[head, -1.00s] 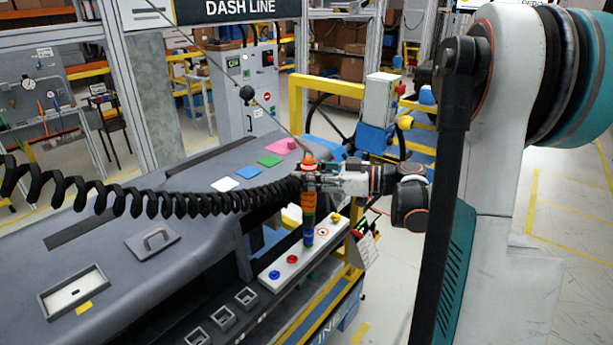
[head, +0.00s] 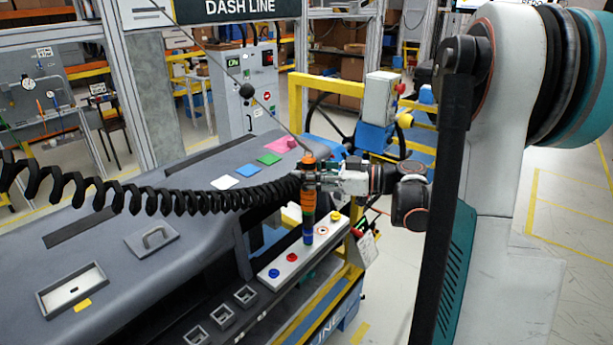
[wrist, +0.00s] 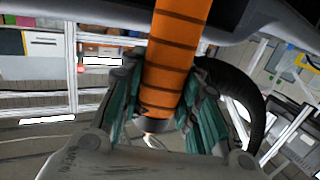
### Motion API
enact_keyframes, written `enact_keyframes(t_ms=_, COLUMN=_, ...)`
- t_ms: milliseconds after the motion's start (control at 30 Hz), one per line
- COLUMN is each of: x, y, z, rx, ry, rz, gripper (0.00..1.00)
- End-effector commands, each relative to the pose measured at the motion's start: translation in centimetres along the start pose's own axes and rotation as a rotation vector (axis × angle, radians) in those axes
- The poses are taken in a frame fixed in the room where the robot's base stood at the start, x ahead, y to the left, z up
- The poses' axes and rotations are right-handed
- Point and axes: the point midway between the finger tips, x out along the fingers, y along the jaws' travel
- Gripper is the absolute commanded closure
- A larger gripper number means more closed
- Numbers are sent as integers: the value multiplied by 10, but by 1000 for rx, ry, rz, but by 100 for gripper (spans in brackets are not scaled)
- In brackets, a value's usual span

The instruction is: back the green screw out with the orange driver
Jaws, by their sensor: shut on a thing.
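My gripper (head: 316,183) is shut on the orange driver (head: 308,194) and holds it upright over the white strip (head: 264,277) on the front of the dashboard module. In the wrist view my gripper (wrist: 158,115) has its teal pads on both sides of the orange driver (wrist: 174,55). Below the orange grip, green and blue bands show, with the lower end at the strip.
A black coiled cord (head: 200,200) runs from the left to the driver's top. Coloured pads, including a green one (head: 269,158), lie on the dashboard. A yellow frame (head: 330,88) stands behind.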

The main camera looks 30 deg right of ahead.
Motion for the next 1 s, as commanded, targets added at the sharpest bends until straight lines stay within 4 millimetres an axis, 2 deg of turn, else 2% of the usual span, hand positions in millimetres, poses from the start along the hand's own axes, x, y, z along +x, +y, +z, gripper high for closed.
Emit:
enact_keyframes(t_ms=467, x=0, y=-1, z=2, rx=2, ry=-8, rz=-1, gripper=100)
enact_keyframes(t_ms=1000, x=-2, y=0, z=-27, rx=1, ry=-4, rz=1, gripper=100)
